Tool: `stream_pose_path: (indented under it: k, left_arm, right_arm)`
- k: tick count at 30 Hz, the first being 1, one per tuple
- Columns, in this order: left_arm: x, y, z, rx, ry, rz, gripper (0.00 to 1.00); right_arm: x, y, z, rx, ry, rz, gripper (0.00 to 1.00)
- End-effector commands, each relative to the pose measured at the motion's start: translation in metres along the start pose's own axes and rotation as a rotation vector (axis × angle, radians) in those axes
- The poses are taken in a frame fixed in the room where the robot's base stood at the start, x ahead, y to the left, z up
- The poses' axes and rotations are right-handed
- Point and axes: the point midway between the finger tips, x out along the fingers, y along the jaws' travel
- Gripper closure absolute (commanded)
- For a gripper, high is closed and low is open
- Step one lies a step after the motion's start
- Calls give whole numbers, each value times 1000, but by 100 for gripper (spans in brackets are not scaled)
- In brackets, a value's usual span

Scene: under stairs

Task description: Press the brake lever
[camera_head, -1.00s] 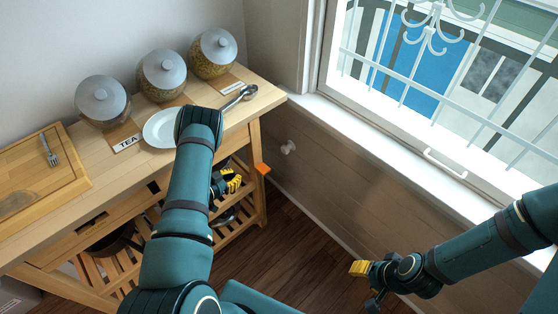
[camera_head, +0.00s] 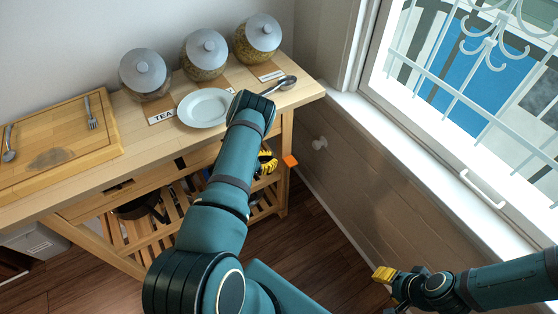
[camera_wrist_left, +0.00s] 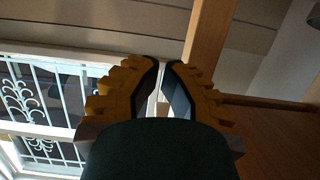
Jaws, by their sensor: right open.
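A small orange piece (camera_head: 290,161) sticks out beside the wooden cart's front right leg; I cannot tell whether it is the brake lever. No other lever is clear to see. My left gripper (camera_head: 268,163) is just left of the orange piece, below the cart top, partly hidden by my left arm. In the left wrist view its yellow fingers (camera_wrist_left: 164,62) have their tips close together with a narrow gap and nothing seen between them. My right gripper (camera_head: 386,276) is open and empty at the lower right, far from the cart.
The wooden cart (camera_head: 305,93) carries glass jars (camera_head: 205,54), a white plate (camera_head: 205,107), a spoon (camera_head: 278,86) and a cutting board (camera_head: 60,146). A pan (camera_head: 136,206) sits below. A window (camera_head: 480,90) and panelled wall (camera_head: 350,180) stand at right. The dark floor (camera_head: 325,245) between is clear.

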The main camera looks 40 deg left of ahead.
Motion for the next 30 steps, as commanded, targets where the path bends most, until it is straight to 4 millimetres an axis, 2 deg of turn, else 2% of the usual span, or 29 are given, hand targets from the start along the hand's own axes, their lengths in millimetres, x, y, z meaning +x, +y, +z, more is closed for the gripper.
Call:
stream_pose_path:
  k: [14,18,21,30]
  left_arm:
    - [91,2,2,2,1,6,100]
    - [95,1,24,-1,-2,3,100]
    - [97,1,32,0,-1,2,100]
    - [99,1,39,0,1,1,100]
  right_arm:
    - [17,6,-2,-1,7,0,53]
    - [23,9,-2,-1,10,1,53]
    - [26,10,-3,-2,12,1,53]
    - [27,10,-3,-2,13,1,53]
